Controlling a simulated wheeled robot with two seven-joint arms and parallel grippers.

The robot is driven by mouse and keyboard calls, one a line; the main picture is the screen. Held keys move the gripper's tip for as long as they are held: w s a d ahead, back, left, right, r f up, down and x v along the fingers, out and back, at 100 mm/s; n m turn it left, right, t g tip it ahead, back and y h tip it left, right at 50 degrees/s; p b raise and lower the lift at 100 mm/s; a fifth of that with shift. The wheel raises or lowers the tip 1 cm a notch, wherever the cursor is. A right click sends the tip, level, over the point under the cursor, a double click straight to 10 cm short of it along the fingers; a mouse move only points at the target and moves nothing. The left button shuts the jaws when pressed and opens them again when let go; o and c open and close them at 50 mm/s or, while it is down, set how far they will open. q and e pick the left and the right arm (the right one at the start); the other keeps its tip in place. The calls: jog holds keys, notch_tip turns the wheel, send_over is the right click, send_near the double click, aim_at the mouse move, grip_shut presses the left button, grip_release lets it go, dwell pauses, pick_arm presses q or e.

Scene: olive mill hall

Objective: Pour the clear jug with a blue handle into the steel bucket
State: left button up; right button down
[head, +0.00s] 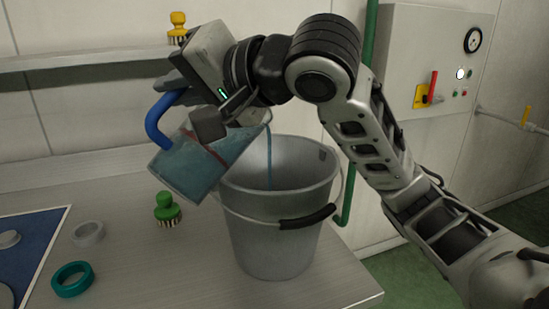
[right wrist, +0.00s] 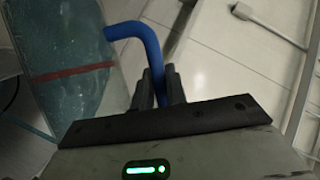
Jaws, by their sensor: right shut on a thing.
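The clear jug (head: 197,163) with a blue handle (head: 157,122) is tilted over the left rim of the steel bucket (head: 272,238). It holds bluish liquid, and a thin stream falls from its lip into the bucket. My right gripper (head: 182,92) is shut on the blue handle, above and left of the bucket. In the right wrist view the handle (right wrist: 140,40) sits between the two dark fingers (right wrist: 160,88), and the jug's side with a red line (right wrist: 70,75) shows at left. The bucket stands upright; its inner bottom is hidden. My left gripper is not in view.
A green-topped brush (head: 167,208), a grey ring (head: 88,234) and a teal ring (head: 72,279) lie on the counter (head: 170,280) left of the bucket. A blue mat (head: 30,245) is at far left. A shelf (head: 80,58) with a yellow brush (head: 178,26) runs behind.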

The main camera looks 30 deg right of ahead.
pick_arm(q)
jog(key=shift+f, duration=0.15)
pick_arm(e)
jog(key=shift+d+r, duration=0.15)
dwell(0.6)
pick_arm(q)
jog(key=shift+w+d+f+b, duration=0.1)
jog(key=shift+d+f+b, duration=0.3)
jog(key=shift+b, duration=1.45)
pick_arm(e)
jog(key=shift+w+d+r+m+y, duration=0.15)
jog(key=shift+d+m+y, duration=0.35)
jog(key=shift+d+m, duration=0.35)
dwell(2.6)
pick_arm(q)
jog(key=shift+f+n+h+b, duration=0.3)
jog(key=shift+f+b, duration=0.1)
jog(key=shift+b, duration=0.15)
pick_arm(e)
jog(key=shift+d+m, duration=0.25)
jog(key=shift+m, duration=0.1)
dwell(0.9)
